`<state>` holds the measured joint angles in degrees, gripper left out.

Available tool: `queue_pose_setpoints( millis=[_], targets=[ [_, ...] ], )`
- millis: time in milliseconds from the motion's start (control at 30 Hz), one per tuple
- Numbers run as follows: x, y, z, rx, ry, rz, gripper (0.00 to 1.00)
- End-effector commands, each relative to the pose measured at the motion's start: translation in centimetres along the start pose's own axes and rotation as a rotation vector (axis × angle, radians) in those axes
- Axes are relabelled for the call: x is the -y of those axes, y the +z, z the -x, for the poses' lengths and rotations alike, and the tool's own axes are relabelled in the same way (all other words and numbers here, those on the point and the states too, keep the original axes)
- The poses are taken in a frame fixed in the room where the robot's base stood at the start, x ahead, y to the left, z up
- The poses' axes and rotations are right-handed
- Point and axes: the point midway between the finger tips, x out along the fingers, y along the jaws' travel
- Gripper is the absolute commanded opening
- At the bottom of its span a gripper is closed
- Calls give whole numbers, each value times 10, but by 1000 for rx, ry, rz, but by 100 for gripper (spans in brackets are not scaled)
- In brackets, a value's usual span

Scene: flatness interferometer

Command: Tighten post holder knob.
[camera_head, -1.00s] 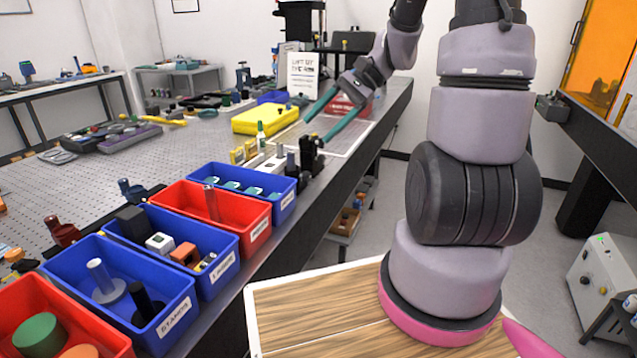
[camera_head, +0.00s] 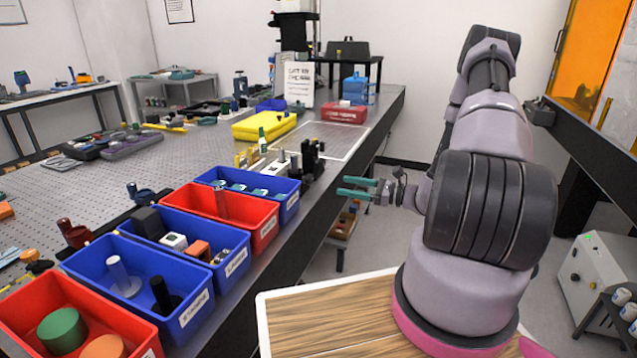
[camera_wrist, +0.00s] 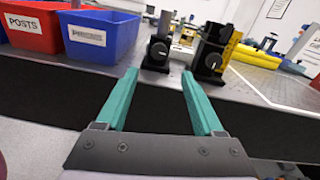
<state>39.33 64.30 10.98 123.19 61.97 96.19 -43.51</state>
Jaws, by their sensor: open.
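Two black post holders stand near the table's front edge. The left holder (camera_wrist: 155,60) has a round black knob (camera_wrist: 158,50) with a pale mark and a metal post (camera_wrist: 163,25) rising from it. The right holder (camera_wrist: 207,62) is larger, with a similar knob (camera_wrist: 213,61). In the head view the black holders (camera_head: 312,158) stand just past the blue bin. My gripper (camera_head: 342,187) is open and empty, off the table's edge. In the wrist view its teal fingers (camera_wrist: 159,74) point toward the holders, the left knob lying between and beyond the tips, apart from them.
A blue bin (camera_head: 292,199) and a red "posts" bin (camera_head: 265,232) stand left of the holders. A yellow case (camera_head: 264,126) and a red box (camera_head: 344,114) lie farther back. The dark table edge (camera_wrist: 150,97) runs below.

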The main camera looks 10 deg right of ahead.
Motion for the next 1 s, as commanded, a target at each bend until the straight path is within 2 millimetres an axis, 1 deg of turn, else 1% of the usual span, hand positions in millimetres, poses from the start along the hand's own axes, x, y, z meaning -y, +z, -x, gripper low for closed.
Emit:
queue_pose_setpoints(
  millis=[167,400,533,700,967,1000],
  targets=[
    [-2,1,-28,1,8,1,69],
    [-2,1,-73,1,8,1,69],
    [-2,1,-91,0,8,2,69],
    [-2,0,-102,-1,6,2,69],
    [-2,1,-104,-1,5,1,69],
    [-2,1,-104,-1,6,1,66]
  ],
)
